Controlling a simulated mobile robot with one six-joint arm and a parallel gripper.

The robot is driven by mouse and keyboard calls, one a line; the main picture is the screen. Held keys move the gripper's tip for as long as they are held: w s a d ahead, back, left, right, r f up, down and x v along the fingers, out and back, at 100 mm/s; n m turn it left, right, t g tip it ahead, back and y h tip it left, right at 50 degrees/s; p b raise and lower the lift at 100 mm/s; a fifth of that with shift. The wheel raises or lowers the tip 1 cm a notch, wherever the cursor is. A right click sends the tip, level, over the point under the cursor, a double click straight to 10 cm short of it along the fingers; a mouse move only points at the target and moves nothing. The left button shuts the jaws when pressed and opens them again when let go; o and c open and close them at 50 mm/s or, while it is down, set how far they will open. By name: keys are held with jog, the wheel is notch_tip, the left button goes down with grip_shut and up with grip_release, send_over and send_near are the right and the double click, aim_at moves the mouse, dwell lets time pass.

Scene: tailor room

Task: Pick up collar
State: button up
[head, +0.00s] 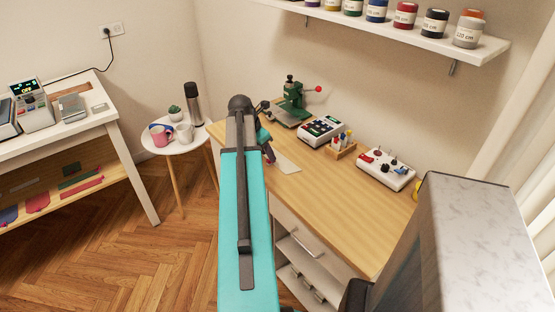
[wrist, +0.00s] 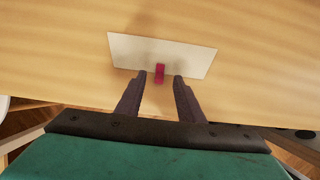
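In the wrist view a small pink-red piece (wrist: 159,74) stands out at the near edge of a flat cream sheet (wrist: 195,58) on the wooden desk. It may be the collar; its shape is too small to tell. My gripper (wrist: 160,78) is open, its two dark fingers on either side of the piece, with a gap showing on both sides. In the head view my gripper (head: 269,154) is low over the desk's left part, beside the cream sheet (head: 287,166). My arm hides part of that area, and the pink-red piece cannot be made out there.
On the desk (head: 335,205) stand a green press (head: 293,100), a white device (head: 321,130), a wooden pen holder (head: 341,147) and a control box (head: 385,170). A round side table (head: 165,146) with mugs and a flask is at left. The desk's front middle is clear.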

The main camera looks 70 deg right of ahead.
jog(key=shift+x, duration=1.6)
grip_shut()
